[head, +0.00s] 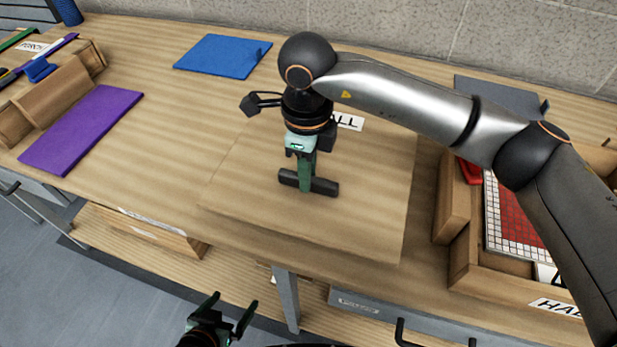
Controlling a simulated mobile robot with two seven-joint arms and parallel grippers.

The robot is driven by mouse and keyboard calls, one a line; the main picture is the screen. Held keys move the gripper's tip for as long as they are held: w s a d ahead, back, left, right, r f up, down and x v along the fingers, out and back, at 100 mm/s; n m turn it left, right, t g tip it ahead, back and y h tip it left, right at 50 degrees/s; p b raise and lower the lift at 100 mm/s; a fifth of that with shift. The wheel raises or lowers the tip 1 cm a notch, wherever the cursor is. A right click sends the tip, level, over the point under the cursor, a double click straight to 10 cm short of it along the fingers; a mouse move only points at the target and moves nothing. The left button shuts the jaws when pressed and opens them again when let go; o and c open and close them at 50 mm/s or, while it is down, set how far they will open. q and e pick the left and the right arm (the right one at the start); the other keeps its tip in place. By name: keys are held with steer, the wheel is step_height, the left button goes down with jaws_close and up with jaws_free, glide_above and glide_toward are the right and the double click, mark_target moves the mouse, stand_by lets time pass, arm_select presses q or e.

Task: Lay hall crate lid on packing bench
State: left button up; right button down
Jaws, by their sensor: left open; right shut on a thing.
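The hall crate lid (370,210) is a square, pale wooden board with a dark bar handle (325,187) and a white label (348,121), partly hidden by my arm. It is over the middle of the packing bench (150,60), roughly level; I cannot tell whether it touches the top. My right gripper (305,184) points down and is shut on the lid's handle. My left gripper (231,304) is open and empty, low in front of the bench. The hall crate (480,262) stands open at the right, with a red and white mosaic panel (515,225) inside.
A wooden crate (60,88) with a partly readable label stands at the left. A purple board (82,130) lies beside it. A blue board (222,56) lies at the back and a dark grey one (490,88) at the back right. A wall closes the rear.

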step_height(320, 180, down, 3)
steer(key=shift+f, duration=0.1)
steer(key=shift+f, duration=0.15)
steer(key=c, duration=0.8)
jaws_free()
steer(key=shift+o, duration=0.2)
step_height(320, 180, up, 12)
steer(key=shift+r+b, duration=0.1)
steer(key=shift+b, duration=0.45)
